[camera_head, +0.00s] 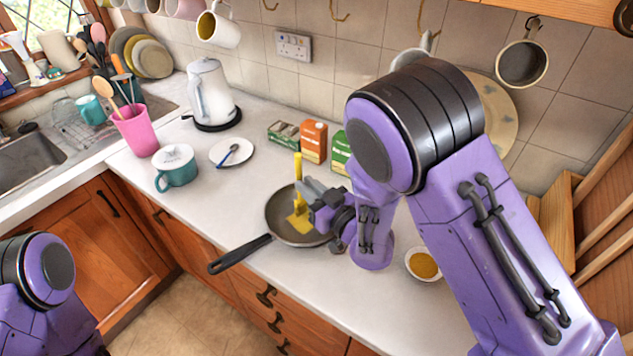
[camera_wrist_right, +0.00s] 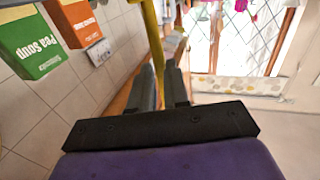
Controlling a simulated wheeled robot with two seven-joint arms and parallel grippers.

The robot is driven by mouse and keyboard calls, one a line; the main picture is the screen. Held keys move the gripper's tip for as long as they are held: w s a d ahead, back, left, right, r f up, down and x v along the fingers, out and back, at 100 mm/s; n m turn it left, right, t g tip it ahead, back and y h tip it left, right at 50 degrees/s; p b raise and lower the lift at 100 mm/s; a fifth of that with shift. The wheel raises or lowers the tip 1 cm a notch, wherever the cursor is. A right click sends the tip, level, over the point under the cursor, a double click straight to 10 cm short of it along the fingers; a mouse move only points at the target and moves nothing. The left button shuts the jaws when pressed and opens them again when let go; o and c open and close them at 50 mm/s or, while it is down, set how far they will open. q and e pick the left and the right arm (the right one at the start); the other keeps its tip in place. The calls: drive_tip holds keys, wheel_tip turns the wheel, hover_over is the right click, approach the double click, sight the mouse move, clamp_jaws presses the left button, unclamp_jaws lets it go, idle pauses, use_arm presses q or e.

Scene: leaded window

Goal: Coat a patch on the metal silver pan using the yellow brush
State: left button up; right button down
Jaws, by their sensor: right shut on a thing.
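The metal silver pan (camera_head: 279,207) sits on the white counter, its black handle pointing down and left. My right gripper (camera_head: 308,192) is over the pan and shut on the yellow brush (camera_head: 298,166). The brush stands roughly upright, its handle above the jaws and its yellow lower end at the pan's inside surface. I cannot tell whether some of that yellow is coating on the pan. The right wrist view shows the brush handle (camera_wrist_right: 154,38) between the fingers (camera_wrist_right: 161,82). My left gripper is out of view; only part of that arm shows at the lower left.
A small white bowl of orange-brown stuff (camera_head: 424,265) stands right of the pan. Cartons (camera_head: 314,141) stand behind it. Counter in front is clear.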

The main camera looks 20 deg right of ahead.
drive_tip(key=d, duration=0.1)
drive_tip(key=w+d+b, duration=0.1)
drive_tip(key=d, duration=0.1)
drive_tip(key=shift+w+f+b, duration=0.1)
drive_tip(key=shift+b, duration=0.2)
idle(0.3)
wheel_tip(320, 180, up, 6)
drive_tip(key=p, duration=0.4)
drive_tip(key=shift+p, duration=0.3)
wheel_tip(320, 180, up, 3)
drive_tip(key=shift+r+p, duration=0.1)
drive_tip(key=shift+p, duration=1.15)
